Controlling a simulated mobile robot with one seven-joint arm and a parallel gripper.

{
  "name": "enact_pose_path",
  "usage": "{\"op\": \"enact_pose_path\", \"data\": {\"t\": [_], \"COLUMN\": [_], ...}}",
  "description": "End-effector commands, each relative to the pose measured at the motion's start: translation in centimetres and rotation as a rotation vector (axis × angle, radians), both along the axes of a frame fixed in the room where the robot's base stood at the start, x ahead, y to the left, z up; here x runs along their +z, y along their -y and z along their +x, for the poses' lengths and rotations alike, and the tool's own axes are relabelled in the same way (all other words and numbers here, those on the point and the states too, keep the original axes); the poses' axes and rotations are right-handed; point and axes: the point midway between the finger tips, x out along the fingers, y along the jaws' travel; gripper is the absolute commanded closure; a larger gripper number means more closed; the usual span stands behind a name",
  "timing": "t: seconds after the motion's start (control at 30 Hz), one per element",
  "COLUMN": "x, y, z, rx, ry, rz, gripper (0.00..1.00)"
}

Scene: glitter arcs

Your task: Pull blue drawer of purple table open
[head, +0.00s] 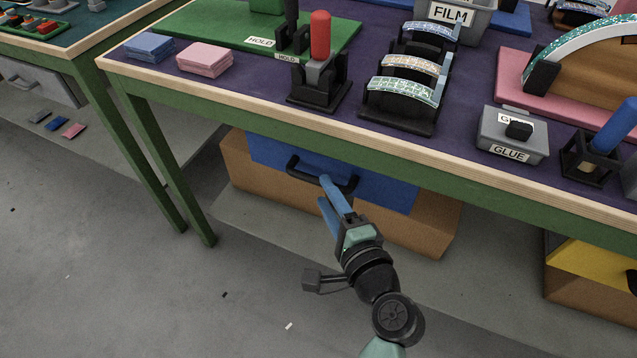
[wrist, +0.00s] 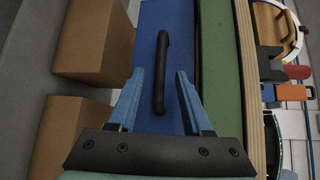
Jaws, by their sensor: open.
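The blue drawer (head: 387,188) sits under the purple table (head: 258,91), in a brown cabinet (head: 430,223), and looks shut. Its black bar handle (head: 303,170) is on the blue front. My gripper (head: 325,190) is in front of the drawer, with its blue fingers pointing at the handle and partly over its right end in the head view. In the wrist view the handle (wrist: 161,72) stands between the two fingers of my gripper (wrist: 158,80), which are apart and hold nothing. I cannot tell how far the handle is from the fingertips.
The table's wooden edge (head: 205,92) and green apron (head: 480,208) run above the drawer. Green legs (head: 178,168) stand at left. A yellow drawer (head: 590,267) is at right. On top are a grey GLUE box (head: 513,142) and pink cards (head: 204,60). The floor in front is mostly clear.

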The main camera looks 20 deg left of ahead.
Motion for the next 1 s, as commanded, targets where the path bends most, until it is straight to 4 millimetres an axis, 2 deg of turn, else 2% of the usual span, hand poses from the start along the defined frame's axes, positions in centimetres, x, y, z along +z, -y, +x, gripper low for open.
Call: {"op": "enact_pose_path", "data": {"t": [0.1,0.3,0.63,0.67,0.93,1.0], "x": [-0.5,-0.6,-0.6,-0.6,-0.6,-0.6], "y": [-1.5,-2.8,-3.0,-3.0,-3.0,-3.0], "z": [1.5,3.0,3.2,3.2,3.2,3.2], "rx": [0.002,-0.001,-0.001,-0.001,-0.002,-0.002], "ry": [0.001,0.001,0.001,0.001,0.001,0.001], "rz": [-0.001,0.000,-0.001,-0.001,-0.001,-0.001], "gripper": [0.50,0.50,0.50,0.52,1.00,1.00]}}
